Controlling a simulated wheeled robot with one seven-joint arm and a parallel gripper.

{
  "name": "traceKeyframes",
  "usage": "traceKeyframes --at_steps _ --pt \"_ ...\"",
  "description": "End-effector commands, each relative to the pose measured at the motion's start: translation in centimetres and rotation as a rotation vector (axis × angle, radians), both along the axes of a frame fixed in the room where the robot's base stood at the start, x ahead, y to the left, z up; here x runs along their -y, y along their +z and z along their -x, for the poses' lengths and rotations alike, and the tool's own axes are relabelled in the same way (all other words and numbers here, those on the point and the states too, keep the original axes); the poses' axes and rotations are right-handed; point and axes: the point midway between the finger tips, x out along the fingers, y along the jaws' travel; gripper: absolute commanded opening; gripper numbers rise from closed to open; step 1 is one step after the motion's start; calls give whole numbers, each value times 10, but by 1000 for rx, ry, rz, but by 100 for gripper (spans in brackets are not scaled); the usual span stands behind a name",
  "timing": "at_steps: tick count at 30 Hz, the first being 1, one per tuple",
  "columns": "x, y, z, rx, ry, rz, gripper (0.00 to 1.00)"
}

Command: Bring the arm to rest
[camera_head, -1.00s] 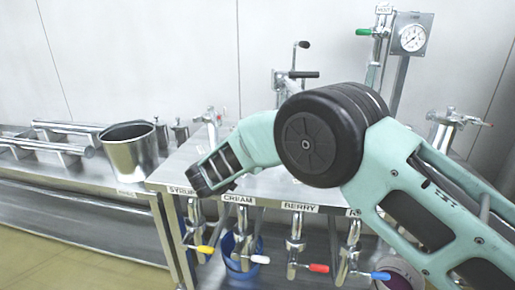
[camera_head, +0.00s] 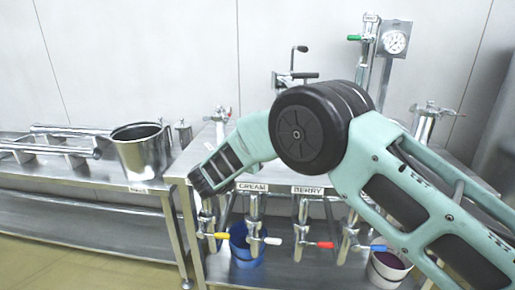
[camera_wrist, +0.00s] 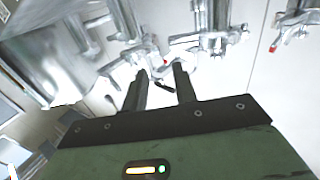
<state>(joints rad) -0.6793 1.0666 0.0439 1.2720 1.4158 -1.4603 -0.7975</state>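My arm reaches in from the right in the head view, bent at a black round joint, with its dark end over the front edge of the steel dispensing counter (camera_head: 300,172). The fingertips cannot be made out in that view. In the wrist view my gripper (camera_wrist: 160,85) shows two grey fingers standing apart with a gap between them. I see nothing held between them; metal fittings show beyond.
Taps with yellow, white, red and blue handles (camera_head: 381,248) hang along the counter front. A blue bucket (camera_head: 247,250) and a white container (camera_head: 388,268) are below. A steel pot (camera_head: 140,155) stands on the left bench. A gauge (camera_head: 397,42) rises behind. Floor at lower left is clear.

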Motion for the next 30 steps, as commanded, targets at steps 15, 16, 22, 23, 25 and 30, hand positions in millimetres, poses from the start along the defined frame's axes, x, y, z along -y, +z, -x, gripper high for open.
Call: traceKeyframes --at_steps 15,16,22,23,25,30 --pt "-50 58 -1 -112 479 -196 28" --pt "-60 64 6 -142 552 -222 28" --pt "-101 86 98 -431 975 -336 28" --pt "-103 87 117 -489 1027 -343 28" --pt "-101 86 167 -633 1130 -348 28" --pt "-65 70 285 -997 1258 -295 28"
